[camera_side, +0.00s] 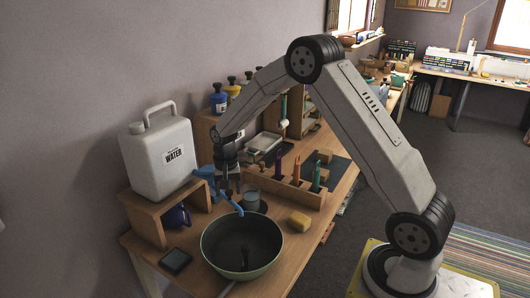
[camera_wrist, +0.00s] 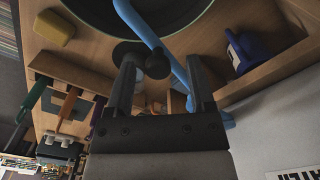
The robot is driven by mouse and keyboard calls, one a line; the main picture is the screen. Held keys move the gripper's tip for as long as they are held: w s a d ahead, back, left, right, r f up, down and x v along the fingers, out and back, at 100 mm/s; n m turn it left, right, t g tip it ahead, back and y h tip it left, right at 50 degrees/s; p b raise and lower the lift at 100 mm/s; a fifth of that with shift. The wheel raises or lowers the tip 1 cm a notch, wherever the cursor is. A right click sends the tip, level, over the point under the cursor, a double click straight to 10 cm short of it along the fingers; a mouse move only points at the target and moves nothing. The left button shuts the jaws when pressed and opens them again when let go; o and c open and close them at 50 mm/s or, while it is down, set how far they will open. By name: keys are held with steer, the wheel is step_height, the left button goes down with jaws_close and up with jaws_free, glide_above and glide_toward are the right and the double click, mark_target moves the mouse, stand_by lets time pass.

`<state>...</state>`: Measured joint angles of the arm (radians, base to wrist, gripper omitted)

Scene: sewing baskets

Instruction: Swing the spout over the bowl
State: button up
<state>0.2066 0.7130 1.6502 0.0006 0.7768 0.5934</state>
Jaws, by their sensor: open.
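The blue spout (camera_side: 228,200) shows below the white water jug (camera_side: 158,158), and its free end lies over the back rim of the dark, pale-rimmed bowl (camera_side: 242,270). My gripper (camera_side: 231,192) points down beside the spout. In the wrist view, the open fingers of my gripper (camera_wrist: 162,66) stand apart, and the spout (camera_wrist: 147,32) crosses the gap, closer to the right finger. A dark round knob (camera_wrist: 157,66) shows between the fingers beside the spout. I cannot tell whether either finger touches the spout. Part of the bowl (camera_wrist: 165,12) shows at the top.
A dark blue pot (camera_side: 178,217) sits under the jug's wooden stand (camera_side: 146,216). A grey cup (camera_side: 252,201) is close to my gripper. A yellow sponge (camera_side: 299,221) and a wooden rack (camera_side: 293,190) lie right. A dark flat square (camera_side: 175,260) lies left of the bowl.

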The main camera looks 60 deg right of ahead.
mark_target(228, 191)
steer(key=shift+r, duration=3.9)
steer(key=s+a+f+n+t, duration=0.1)
steer(key=s+a+n, duration=0.3)
steer(key=s, duration=0.6)
steer(key=s+a+f+n+t, duration=0.1)
steer(key=s+a+n, duration=0.4)
steer(key=s, duration=0.5)
steer(key=shift+a+f+t, duration=0.25)
steer(key=shift+a+t, duration=0.05)
steer(key=shift+a, duration=0.25)
